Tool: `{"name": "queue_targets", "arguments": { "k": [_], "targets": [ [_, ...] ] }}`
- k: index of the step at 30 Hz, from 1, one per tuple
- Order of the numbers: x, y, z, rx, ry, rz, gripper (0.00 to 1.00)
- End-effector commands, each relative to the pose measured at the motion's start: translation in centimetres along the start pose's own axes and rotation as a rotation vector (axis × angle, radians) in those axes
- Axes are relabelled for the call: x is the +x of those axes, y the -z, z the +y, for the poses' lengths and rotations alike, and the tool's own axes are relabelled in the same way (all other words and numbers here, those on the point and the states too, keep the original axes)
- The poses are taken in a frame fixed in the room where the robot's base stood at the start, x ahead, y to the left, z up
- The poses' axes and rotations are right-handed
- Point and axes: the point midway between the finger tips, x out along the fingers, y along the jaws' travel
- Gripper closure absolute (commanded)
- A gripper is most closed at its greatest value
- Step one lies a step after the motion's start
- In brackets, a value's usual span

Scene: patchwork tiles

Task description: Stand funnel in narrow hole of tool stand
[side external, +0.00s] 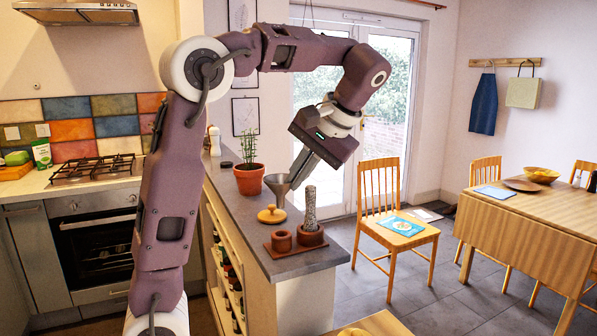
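The grey metal funnel (277,184) is upright, wide mouth up and narrow stem down, above the counter. My gripper (294,183) reaches down from the upper right, its fingers at the funnel's right rim. It appears shut on the funnel; the exact contact is too small to see. The tool stand (296,249) is a red-brown base near the counter's front end, with a narrow round holder (281,241) on the left and a wider one (310,237) on the right. A grey, textured upright tool (309,207) stands in the wider holder. The narrow holder looks empty.
A round yellow wooden piece with a knob (271,215) lies on the counter (231,209) just below the funnel. A potted plant (249,180) stands behind to the left. The counter's right edge is close to the stand.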

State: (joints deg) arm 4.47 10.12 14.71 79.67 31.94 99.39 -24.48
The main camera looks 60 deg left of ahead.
Motion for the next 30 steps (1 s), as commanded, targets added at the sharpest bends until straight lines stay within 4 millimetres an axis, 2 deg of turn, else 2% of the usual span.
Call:
{"name": "queue_targets", "arguments": {
  "k": [21, 30],
  "targets": [
    [5.3, -0.8, 3.7, 0.002, 0.000, -0.002, 1.00],
    [6.5, -1.0, 4.5, 0.001, -0.001, 0.000, 1.00]
  ]
}}
